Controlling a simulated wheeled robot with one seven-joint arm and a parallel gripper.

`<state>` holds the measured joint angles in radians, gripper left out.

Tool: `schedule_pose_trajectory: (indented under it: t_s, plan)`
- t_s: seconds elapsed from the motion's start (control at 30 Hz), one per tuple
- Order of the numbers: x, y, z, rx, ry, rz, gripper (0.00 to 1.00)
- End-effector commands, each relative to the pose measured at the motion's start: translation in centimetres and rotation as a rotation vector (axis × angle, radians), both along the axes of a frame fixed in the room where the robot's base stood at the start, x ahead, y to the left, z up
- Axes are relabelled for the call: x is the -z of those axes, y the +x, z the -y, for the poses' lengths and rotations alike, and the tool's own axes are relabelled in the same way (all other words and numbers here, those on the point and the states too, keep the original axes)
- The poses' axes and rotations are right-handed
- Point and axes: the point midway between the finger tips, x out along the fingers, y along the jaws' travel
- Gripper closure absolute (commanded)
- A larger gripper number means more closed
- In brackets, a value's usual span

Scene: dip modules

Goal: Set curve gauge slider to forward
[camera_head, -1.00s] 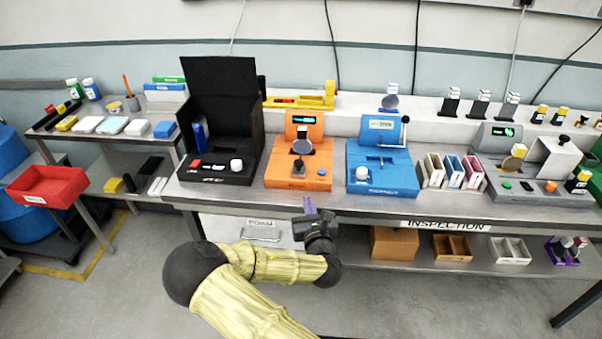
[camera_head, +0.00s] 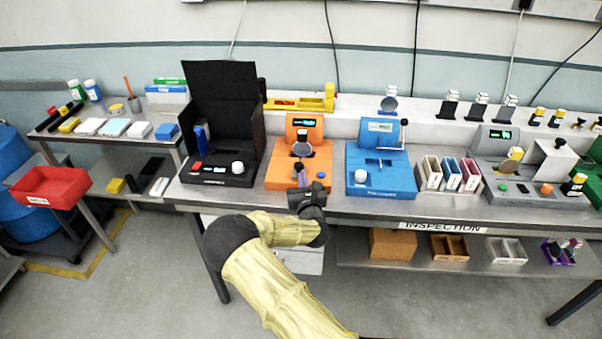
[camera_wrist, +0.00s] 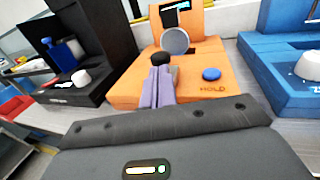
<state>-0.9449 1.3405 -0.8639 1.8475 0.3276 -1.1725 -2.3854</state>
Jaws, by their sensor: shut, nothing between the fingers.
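An orange gauge (camera_head: 318,165) stands on the bench, with a small display, a round grey disc and a blue button marked HOLD. It also fills the middle of the wrist view (camera_wrist: 212,98). No label naming the curve gauge is readable. A black knob (camera_wrist: 161,58), which could be the slider's handle, stands on the orange base. My gripper (camera_head: 300,169) is shut and empty over the front of this base. Its purple fingers (camera_wrist: 160,80) point at the knob and partly hide what is below it. I cannot tell whether they touch it.
A black open-lidded box (camera_head: 226,180) stands close on the left. A blue gauge (camera_head: 398,184) with a white button stands close on the right, with a gap between. Several small bins (camera_head: 431,172) and a grey gauge (camera_head: 525,192) are further right. Floor in front is clear.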

Motion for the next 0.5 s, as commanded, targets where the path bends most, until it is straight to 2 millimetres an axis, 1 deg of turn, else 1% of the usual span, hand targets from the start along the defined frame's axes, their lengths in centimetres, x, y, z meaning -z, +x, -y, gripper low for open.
schedule_pose_trajectory:
  t_s: [0.03,0.2,0.5]
  plan:
    - [-0.2,0.6,-0.1,0.0,0.001,0.001,1.0]
    - [-0.1,2.0,-0.4,0.0,0.0,0.0,1.0]
    - [0.0,2.3,-0.5,0.001,-0.001,-0.001,1.0]
